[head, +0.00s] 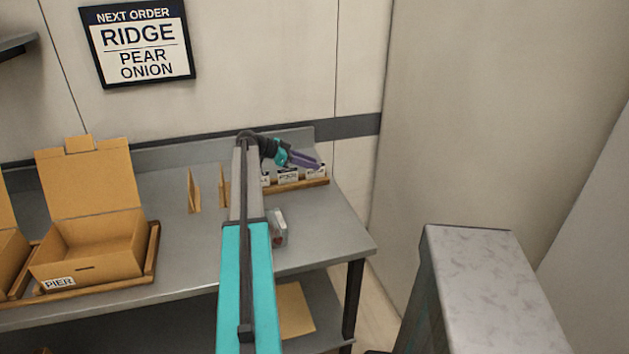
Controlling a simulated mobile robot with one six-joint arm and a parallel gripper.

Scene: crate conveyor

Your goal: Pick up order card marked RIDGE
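Several white order cards stand in a wooden rack (299,187) at the right end of the grey table. The middle card (288,175) and the right card (316,170) show best; the left card (265,180) is partly behind my arm. Their lettering is too small to read surely, so I cannot tell which is marked RIDGE. My gripper (306,160), with purple fingers, is over the right part of the rack, by the right card's top edge. I cannot tell whether it touches a card or whether its fingers are apart.
A wall sign (138,42) reads NEXT ORDER, RIDGE, PEAR, ONION. An open cardboard box (115,260) labelled PIER stands in a wooden tray at left. Cardboard pieces (194,190) stand mid-table. A small clear container (278,228) is beside my arm. A grey-topped block (480,270) stands right.

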